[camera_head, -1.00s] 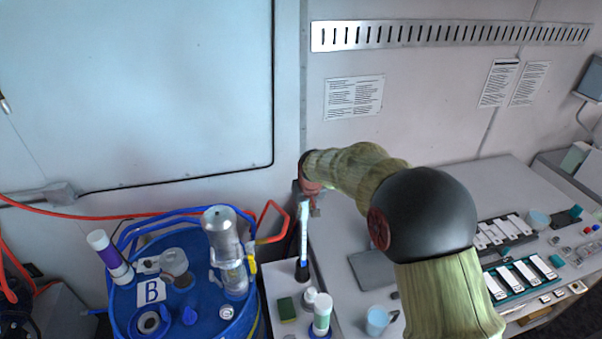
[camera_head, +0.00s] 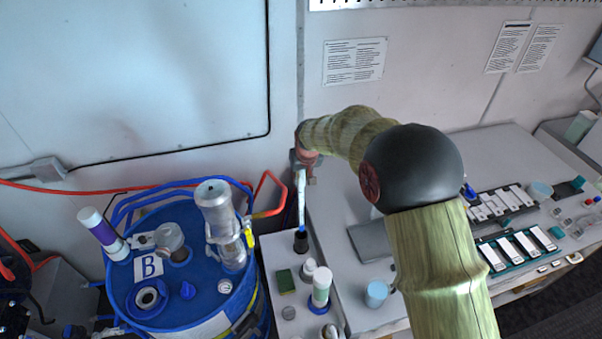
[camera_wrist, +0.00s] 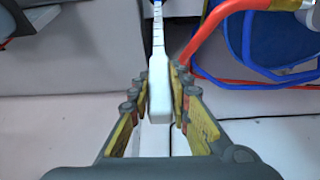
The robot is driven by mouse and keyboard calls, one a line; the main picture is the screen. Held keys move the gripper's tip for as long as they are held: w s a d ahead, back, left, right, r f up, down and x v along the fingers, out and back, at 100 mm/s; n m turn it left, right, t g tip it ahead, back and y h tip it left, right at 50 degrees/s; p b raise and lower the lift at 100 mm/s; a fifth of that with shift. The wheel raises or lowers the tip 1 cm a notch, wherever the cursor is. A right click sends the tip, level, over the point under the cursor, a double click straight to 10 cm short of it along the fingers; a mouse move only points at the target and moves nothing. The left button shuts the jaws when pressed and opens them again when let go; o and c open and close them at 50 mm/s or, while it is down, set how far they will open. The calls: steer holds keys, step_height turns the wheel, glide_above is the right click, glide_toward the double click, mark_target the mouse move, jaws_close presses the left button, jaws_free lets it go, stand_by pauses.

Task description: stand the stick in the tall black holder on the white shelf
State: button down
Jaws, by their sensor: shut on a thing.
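The stick (camera_head: 301,203) is pale and slim, with a bluish lower part. It hangs about upright from my gripper (camera_head: 305,172). The wrist view shows the stick's white end (camera_wrist: 159,92) between my two fingers (camera_wrist: 159,100), which are shut on it; its graduated shaft runs away from the fingers. The tall black holder (camera_head: 301,242) stands on the white shelf (camera_head: 273,262) directly below the stick. In the head view the stick's lower end meets the holder's top; I cannot tell whether it is inside or just above.
A green sponge (camera_head: 286,281), a small white pot (camera_head: 308,268) and a white bottle with a green band (camera_head: 321,287) stand in front of the holder. A blue drum (camera_head: 152,318) with a red hose (camera_head: 271,196) is to the left. A blue cup (camera_head: 376,293) stands right.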

mark_target(302, 194)
step_height(302, 194, down, 2)
steer(key=shift+w+f, duration=0.1)
steer(key=shift+f+b, duration=3)
steer(key=shift+f, duration=0.85)
steer(key=c, duration=1.6)
jaws_free()
steer(key=shift+c, duration=0.2)
steer(key=shift+o, duration=0.3)
steer(key=v, duration=1.2)
